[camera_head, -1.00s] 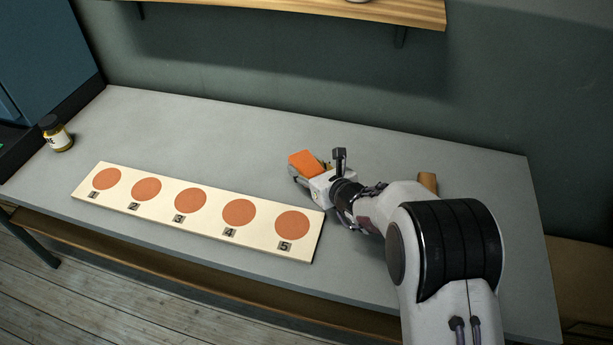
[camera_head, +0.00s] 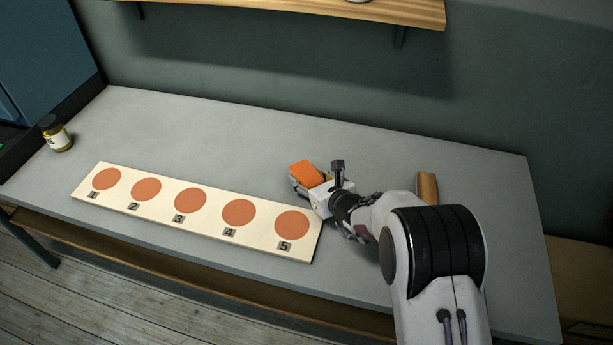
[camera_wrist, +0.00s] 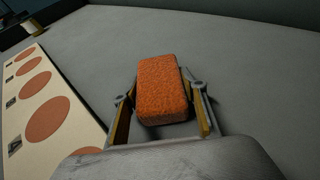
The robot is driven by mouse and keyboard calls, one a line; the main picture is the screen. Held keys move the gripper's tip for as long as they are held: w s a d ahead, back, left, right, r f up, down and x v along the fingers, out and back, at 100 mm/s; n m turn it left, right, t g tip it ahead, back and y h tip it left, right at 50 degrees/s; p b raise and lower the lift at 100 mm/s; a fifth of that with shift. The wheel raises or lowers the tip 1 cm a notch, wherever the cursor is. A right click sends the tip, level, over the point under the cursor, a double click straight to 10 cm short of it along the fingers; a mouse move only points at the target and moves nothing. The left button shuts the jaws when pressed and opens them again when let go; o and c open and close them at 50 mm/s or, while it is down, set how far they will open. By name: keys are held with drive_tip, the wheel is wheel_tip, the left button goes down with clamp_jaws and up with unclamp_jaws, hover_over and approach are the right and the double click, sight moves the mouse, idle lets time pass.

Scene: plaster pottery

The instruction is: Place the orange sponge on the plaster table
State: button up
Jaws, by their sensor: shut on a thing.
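The orange sponge (camera_head: 305,172) is a small block held between the fingers of my gripper (camera_head: 309,184), beside the right end of the numbered board. In the wrist view the sponge (camera_wrist: 162,88) sits between the two yellow-lined fingers of my gripper (camera_wrist: 161,116), which are shut on its sides. The plaster table (camera_head: 230,125) is a long grey surface beneath. The sponge is low over it; I cannot tell whether its underside touches the table.
A cream board (camera_head: 262,240) with several numbered terracotta discs lies along the front of the table. A jar with a dark lid (camera_head: 59,138) stands at the far left. A brown wooden piece (camera_head: 427,186) lies right of my arm. The back middle is clear.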

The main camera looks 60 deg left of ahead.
drive_tip(key=shift+f, duration=0.1)
drive_tip(key=o, duration=1)
drive_tip(key=shift+v, duration=6.05)
